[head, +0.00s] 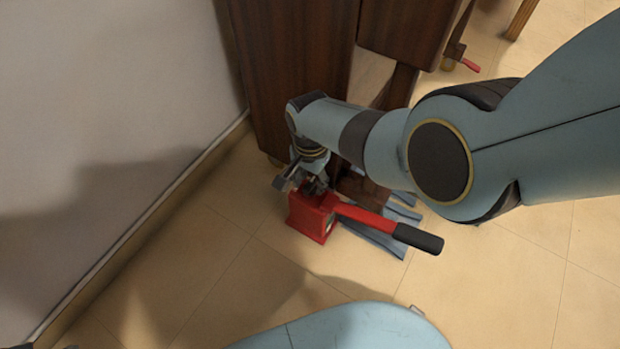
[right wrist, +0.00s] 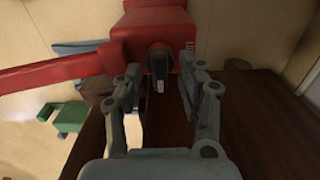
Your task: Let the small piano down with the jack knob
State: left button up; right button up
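The piano (head: 300,60) is a dark brown wooden body against the wall. A red jack (head: 309,217) stands on the floor at its foot, with a red lever that ends in a black grip (head: 418,239). My right gripper (head: 308,184) is at the top of the jack, on the piano side. In the right wrist view the dark jack knob (right wrist: 159,77) sits on the red jack body (right wrist: 160,27), between the two fingers of my right gripper (right wrist: 160,88). The fingers are apart with gaps to the knob on both sides. My left gripper is not in view.
The wall (head: 110,100) runs close along the left. A green object (right wrist: 72,117) shows in the right wrist view. Tiled floor (head: 500,290) is open at the front right.

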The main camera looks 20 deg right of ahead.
aim_at(310, 183)
jog(key=shift+r, duration=3.75)
